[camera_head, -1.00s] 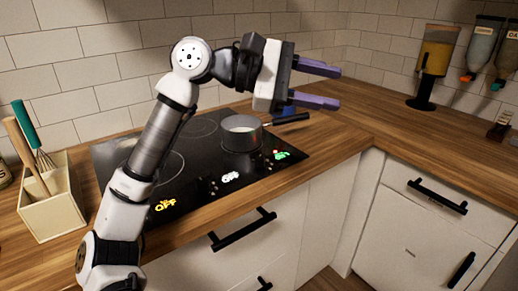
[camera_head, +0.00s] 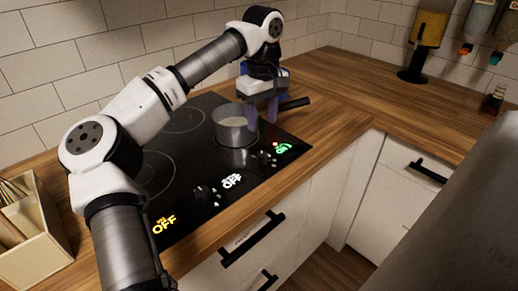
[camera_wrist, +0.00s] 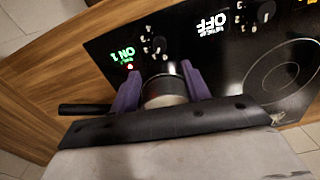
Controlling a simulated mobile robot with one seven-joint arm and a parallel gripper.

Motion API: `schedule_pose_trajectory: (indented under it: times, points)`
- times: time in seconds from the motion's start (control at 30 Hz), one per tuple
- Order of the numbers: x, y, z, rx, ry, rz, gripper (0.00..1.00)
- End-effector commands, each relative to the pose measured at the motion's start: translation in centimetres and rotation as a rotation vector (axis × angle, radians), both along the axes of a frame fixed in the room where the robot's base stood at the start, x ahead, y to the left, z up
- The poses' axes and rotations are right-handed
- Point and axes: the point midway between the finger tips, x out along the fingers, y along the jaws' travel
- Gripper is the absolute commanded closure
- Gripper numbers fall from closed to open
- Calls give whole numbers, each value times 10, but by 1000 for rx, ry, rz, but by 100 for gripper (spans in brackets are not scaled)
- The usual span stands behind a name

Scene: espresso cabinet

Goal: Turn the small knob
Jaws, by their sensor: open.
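The black cooktop has small dark knobs along its front edge. One knob group (camera_head: 203,192) sits by the white OFF label, and another (camera_head: 265,159) by the green ON label. In the wrist view, knobs show near the green label (camera_wrist: 154,45) and near the white OFF label (camera_wrist: 265,11). I cannot tell which is the small knob meant. My gripper (camera_head: 262,118) points down with its purple fingers apart, behind the front knobs and beside the pot. In the wrist view, the gripper (camera_wrist: 160,70) is open, with the pot seen between its fingers.
A grey pot (camera_head: 232,130) stands on the cooktop, its black handle (camera_head: 294,104) pointing right; it overlaps my fingers in view. A utensil box (camera_head: 30,240) stands at the left. Drawers lie below the front edge.

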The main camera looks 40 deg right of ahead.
Motion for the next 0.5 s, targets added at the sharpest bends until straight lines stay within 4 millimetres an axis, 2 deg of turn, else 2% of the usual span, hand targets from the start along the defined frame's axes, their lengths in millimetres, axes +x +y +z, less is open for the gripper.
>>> schedule_pose_trajectory:
  times: [0.3, 0.5]
  points:
    - [-1, 0, -67, -1, 5, 0, 53]
    - [-1, 0, -99, -1, 4, -1, 53]
